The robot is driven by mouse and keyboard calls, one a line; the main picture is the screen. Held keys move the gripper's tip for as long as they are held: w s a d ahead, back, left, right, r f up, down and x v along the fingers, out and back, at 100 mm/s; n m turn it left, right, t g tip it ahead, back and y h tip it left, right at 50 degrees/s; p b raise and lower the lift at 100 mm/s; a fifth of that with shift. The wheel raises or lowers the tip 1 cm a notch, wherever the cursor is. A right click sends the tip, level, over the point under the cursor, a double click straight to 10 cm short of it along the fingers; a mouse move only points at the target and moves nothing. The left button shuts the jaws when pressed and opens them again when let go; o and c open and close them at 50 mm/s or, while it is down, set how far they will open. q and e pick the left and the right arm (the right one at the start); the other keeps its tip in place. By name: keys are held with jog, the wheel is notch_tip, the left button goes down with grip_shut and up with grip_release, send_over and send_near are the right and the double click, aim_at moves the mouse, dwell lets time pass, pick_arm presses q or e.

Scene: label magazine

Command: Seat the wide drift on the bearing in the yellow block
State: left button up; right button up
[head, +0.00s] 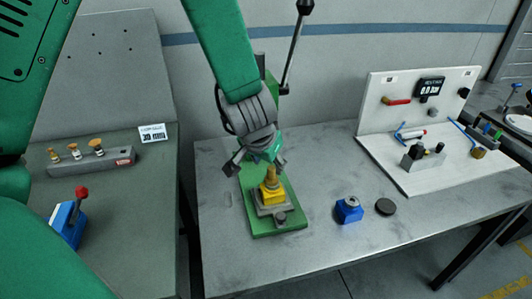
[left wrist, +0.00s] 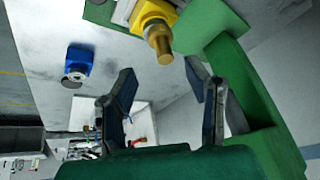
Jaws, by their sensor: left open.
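The yellow block (head: 268,197) sits on a grey plate on the green press base (head: 283,223). A brass drift (head: 270,175) stands upright on it. In the left wrist view the yellow block (left wrist: 150,10) is at the top and the drift (left wrist: 160,42) points toward the camera. I cannot tell how wide this drift is, and the bearing under it is hidden. My left gripper (head: 257,168) is open and empty just above and behind the drift. In the left wrist view, its fingertips (left wrist: 160,70) are spread on either side of the drift's line, without touching it. My right gripper is not in view.
A grey rack (head: 92,164) with several brass drifts and a label card (head: 152,133) stand on the left bench, with a blue red-knobbed device (head: 68,218). A blue block (head: 348,211) and dark disc (head: 386,207) lie right of the press. The press lever (head: 293,50) rises behind.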

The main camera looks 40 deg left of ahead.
pick_arm(q)
jog(key=shift+d+v, duration=0.15)
jog(key=shift+v, duration=1.2)
jog(key=shift+d+v, duration=0.15)
jog(key=shift+v, duration=1.25)
jog(key=shift+a+f, duration=0.1)
jog(key=shift+a, duration=0.2)
